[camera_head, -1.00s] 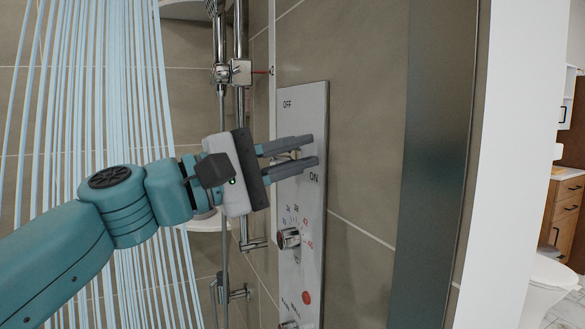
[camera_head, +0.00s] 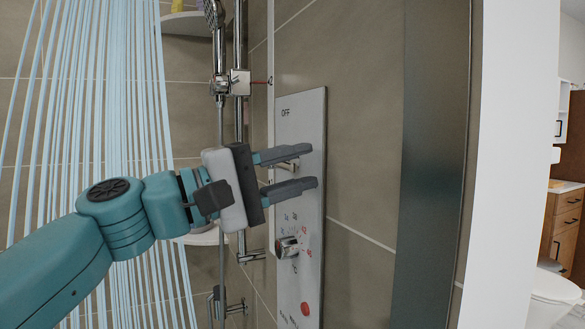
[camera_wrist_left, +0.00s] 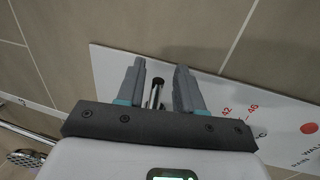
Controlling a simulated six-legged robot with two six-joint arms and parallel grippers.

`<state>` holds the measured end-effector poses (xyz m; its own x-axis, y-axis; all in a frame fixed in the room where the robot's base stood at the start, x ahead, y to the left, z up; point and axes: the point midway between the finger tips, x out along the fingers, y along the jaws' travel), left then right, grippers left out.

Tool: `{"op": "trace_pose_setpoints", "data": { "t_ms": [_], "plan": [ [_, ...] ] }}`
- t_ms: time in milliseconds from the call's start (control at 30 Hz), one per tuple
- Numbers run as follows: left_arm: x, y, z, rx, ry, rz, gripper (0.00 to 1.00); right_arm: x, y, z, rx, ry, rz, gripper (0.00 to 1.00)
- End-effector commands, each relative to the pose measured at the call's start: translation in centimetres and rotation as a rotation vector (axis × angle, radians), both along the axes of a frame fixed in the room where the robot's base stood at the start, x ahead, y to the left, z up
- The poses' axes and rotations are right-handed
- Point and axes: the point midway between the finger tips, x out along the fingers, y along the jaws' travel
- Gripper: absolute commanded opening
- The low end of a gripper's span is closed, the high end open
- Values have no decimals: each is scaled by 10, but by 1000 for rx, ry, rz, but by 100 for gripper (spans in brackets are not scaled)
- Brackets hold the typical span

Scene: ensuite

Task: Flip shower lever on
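The shower panel (camera_head: 307,118) is a grey upright plate on the tiled wall, with OFF printed near its top. The metal shower lever (camera_head: 291,165) sticks out of it, partly hidden by my fingers. My left gripper (camera_head: 301,169) is open at the panel, one finger above the lever and one below. In the left wrist view the lever (camera_wrist_left: 156,92) stands between the spread fingers, nearer the left one, with a gap to the right one. Pale blue water streams (camera_head: 95,100) fall at the left. My right gripper is not in view.
A chrome temperature knob (camera_head: 287,246) sits on the panel below my gripper. A shower rail (camera_head: 240,120) with a hand shower runs just left of the panel. A dark glass edge (camera_head: 430,180) and white wall stand to the right.

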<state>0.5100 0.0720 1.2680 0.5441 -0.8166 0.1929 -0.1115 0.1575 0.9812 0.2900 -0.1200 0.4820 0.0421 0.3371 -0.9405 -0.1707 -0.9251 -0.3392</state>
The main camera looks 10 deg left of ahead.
Motion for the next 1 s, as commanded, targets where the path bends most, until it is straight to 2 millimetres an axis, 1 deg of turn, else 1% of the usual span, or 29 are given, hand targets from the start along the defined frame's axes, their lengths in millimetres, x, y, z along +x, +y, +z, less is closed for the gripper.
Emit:
{"op": "trace_pose_setpoints", "data": {
  "t_ms": [367,467,567,800,1000],
  "plan": [
    [0,1,1,-2,-1,2,36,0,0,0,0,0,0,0],
    [-4,8,-1,-3,-1,4,36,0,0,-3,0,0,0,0],
    [-14,22,-6,-3,-2,6,36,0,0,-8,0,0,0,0],
    [-48,75,-19,-2,-1,8,36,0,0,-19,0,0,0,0],
    [-73,112,-27,-1,0,7,36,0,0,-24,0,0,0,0]
  ]
}}
